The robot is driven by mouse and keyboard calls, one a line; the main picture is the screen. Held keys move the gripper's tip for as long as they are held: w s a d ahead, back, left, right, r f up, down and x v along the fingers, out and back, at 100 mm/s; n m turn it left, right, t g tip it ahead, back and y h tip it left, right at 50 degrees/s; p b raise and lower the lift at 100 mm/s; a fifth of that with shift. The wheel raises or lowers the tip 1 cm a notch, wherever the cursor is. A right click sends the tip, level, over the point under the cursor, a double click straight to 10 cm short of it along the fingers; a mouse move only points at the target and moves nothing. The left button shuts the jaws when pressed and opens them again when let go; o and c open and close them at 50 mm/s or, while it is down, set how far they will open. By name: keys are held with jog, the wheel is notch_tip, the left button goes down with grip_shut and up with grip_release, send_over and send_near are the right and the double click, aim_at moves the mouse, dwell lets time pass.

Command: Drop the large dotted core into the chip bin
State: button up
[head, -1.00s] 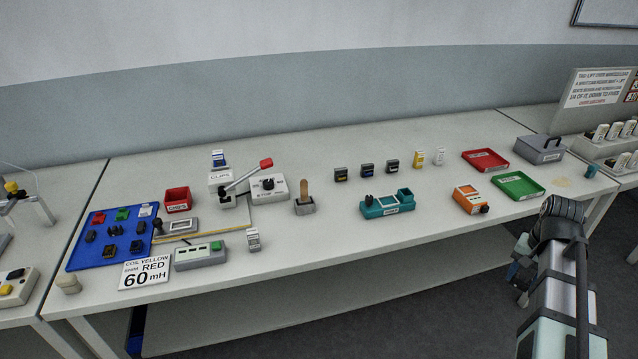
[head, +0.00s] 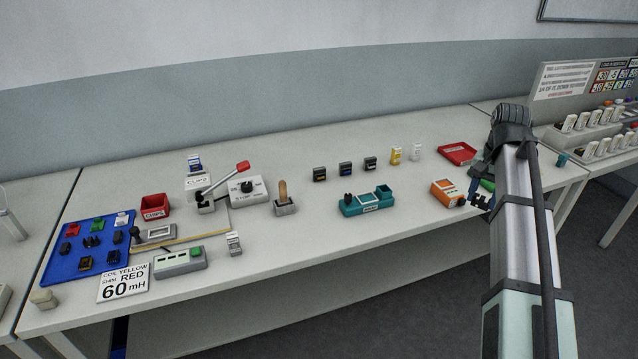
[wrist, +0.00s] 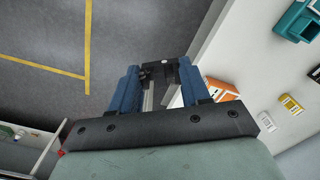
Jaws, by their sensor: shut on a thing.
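A small open red bin (head: 155,206) with a white label stands at the left, behind the blue tray; the label is too small to read surely. No other bin is clearly marked for chips.
The blue tray (head: 66,262) holds several small parts. A red-handled press (head: 205,196), a teal fixture (head: 366,202) and small boxes (head: 345,169) stand along the table. Bare table lies between the fixture and the orange box.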

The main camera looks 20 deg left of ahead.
jog(key=w+a+r+n, duration=0.1)
jog(key=w+a, duration=0.1)
jog(key=a, duration=1)
jog(key=w+a+r, duration=0.1)
jog(key=w+a, duration=0.2)
jog(key=a, duration=0.9)
jog(key=s+a+n, duration=0.1)
jog(key=s+a, duration=0.2)
jog(key=a, duration=1)
jog(key=s+a+r, duration=0.1)
jog(key=s+a, duration=0.2)
jog(key=a, duration=0.9)
jog(key=s+a+n, duration=0.1)
jog(key=s+a, duration=0.3)
jog(key=a, duration=0.9)
jog(key=s+a, duration=0.7)
jog(key=a, duration=0.3)
jog(key=s+a, duration=0.7)
jog(key=a, duration=0.3)
jog(key=s+a+f, duration=0.1)
jog(key=s+a, duration=0.4)
jog(key=s, duration=0.3)
notch_tip(320, 180, down, 6)
jog(key=shift+w+d, duration=0.1)
jog(key=o, duration=1.1)
